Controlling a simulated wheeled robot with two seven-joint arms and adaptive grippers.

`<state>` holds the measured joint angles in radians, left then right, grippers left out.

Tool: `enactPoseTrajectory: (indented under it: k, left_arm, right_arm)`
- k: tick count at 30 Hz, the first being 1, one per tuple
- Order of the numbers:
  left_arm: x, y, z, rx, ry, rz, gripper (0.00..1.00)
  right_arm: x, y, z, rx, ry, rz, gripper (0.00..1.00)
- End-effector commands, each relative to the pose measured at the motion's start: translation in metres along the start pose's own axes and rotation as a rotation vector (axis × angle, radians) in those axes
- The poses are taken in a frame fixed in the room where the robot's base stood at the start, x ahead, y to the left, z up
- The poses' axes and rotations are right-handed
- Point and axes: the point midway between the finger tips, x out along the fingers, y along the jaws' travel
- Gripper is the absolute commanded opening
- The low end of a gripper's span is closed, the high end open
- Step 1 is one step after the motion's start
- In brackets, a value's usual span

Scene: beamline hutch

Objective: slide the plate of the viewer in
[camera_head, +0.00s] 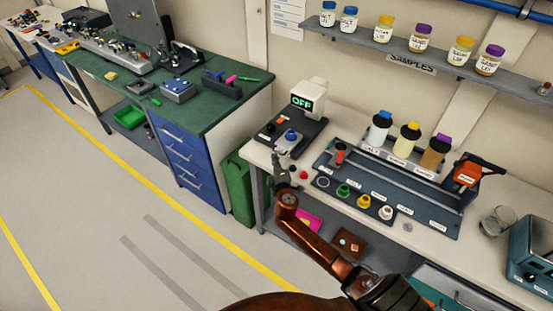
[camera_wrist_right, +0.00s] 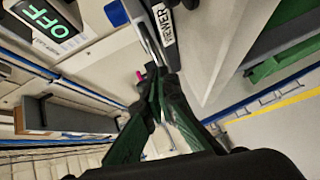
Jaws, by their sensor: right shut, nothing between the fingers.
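The viewer is a dark base (camera_head: 302,131) with a white head and a lit display (camera_head: 302,101) reading OFF, at the left end of the right-hand bench. A blue knob (camera_head: 291,135) stands on its base. In the right wrist view the OFF display (camera_wrist_right: 48,18), the blue knob (camera_wrist_right: 115,13) and the VIEWER label (camera_wrist_right: 165,25) show at the top. My right gripper (camera_head: 281,158) is shut and empty, at the viewer's near front edge. In the right wrist view its fingertips (camera_wrist_right: 154,78) are close to the viewer's edge; contact is unclear. I cannot make out the plate's position clearly. My left gripper is out of view.
An orange tool (camera_head: 470,171) and a glass beaker (camera_head: 497,222) stand farther right. A green bin (camera_head: 237,188) is on the floor left of the bench. Open floor lies at left.

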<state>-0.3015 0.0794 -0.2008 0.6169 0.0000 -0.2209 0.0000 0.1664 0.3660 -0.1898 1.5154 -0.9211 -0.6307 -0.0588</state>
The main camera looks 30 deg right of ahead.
Motion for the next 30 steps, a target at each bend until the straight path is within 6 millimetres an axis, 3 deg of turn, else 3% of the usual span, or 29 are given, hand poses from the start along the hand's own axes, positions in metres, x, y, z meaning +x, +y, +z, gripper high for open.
enactPoseTrajectory:
  k: [5,18,30]
  left_arm:
    - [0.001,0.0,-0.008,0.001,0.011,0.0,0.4]
    - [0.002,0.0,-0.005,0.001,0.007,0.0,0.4]
    - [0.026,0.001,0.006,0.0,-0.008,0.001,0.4]
  right_arm:
    - [0.008,0.0,0.008,-0.001,0.001,0.0,0.0]
    - [0.013,0.001,0.013,-0.001,0.0,0.0,0.0]
    - [0.087,0.021,0.083,-0.003,-0.002,0.0,0.0]
